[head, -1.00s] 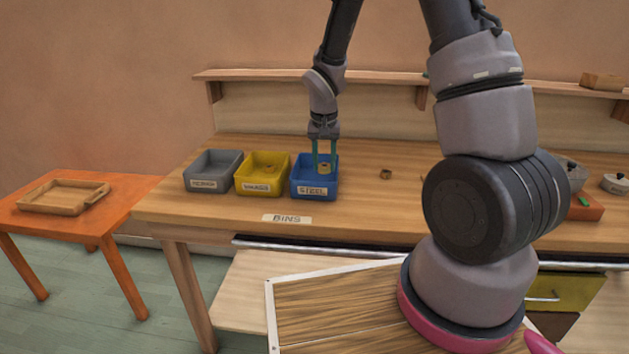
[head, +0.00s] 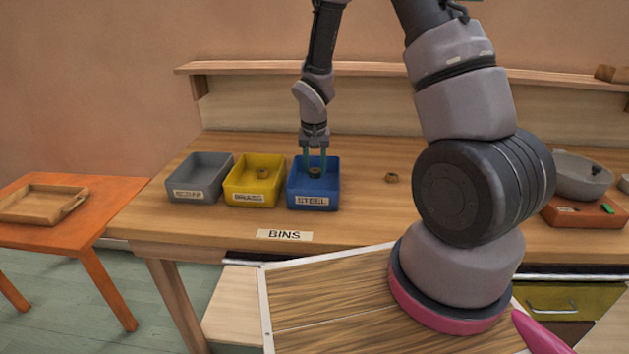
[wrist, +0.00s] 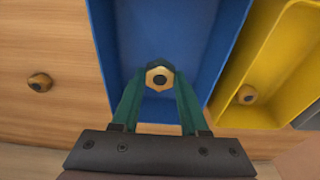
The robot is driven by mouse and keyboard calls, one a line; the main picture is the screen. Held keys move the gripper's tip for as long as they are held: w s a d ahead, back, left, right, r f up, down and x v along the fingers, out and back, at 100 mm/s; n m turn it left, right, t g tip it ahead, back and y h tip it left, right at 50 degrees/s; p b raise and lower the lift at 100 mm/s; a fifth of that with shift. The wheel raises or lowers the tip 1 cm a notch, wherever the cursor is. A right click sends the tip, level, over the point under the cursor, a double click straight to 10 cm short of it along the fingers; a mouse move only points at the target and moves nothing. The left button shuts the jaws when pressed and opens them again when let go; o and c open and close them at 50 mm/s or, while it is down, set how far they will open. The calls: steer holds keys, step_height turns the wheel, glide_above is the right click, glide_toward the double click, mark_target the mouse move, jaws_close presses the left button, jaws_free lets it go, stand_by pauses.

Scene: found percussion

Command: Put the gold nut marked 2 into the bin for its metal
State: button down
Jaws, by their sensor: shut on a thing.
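My gripper (head: 314,168) is shut on a gold-coloured hex nut (wrist: 160,78), held between its green fingertips. The nut also shows, small and shaded, in the head view (head: 315,172). No number can be read on it. My gripper points down over the blue bin (head: 313,200), labelled STEEL. The nut is within the bin's outline in both views; I cannot tell how far it is above the floor. The yellow bin (head: 240,198), apparently labelled BRASS, stands just left of the blue bin and holds another nut (wrist: 247,95).
Another nut (head: 391,178) lies on the workbench right of the blue bin. A BINS label (head: 284,235) is at the front edge. A shelf (head: 250,67) runs behind.

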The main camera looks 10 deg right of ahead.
steer(key=shift+f, duration=2.15)
steer(key=shift+f, duration=0.1)
steer(key=shift+c, duration=2.1)
jaws_free()
steer(key=s+d+r+t, duration=0.1)
steer(key=s+d+r, duration=0.15)
steer(key=r, duration=0.75)
steer(key=s+d+r+t+y, duration=0.1)
steer(key=s+r, duration=0.3)
steer(key=r, duration=0.7)
steer(key=s+d+r+t, duration=0.1)
steer(key=s+r, duration=0.2)
steer(key=r, duration=0.7)
steer(key=s+d+r+t+y, duration=0.1)
steer(key=s+r+t, duration=0.1)
steer(key=s+r, duration=0.7)
steer(key=s, duration=0.4)
steer(key=shift+d+r+m+t+y, duration=0.25)
steer(key=shift+r+m+t+y, duration=0.05)
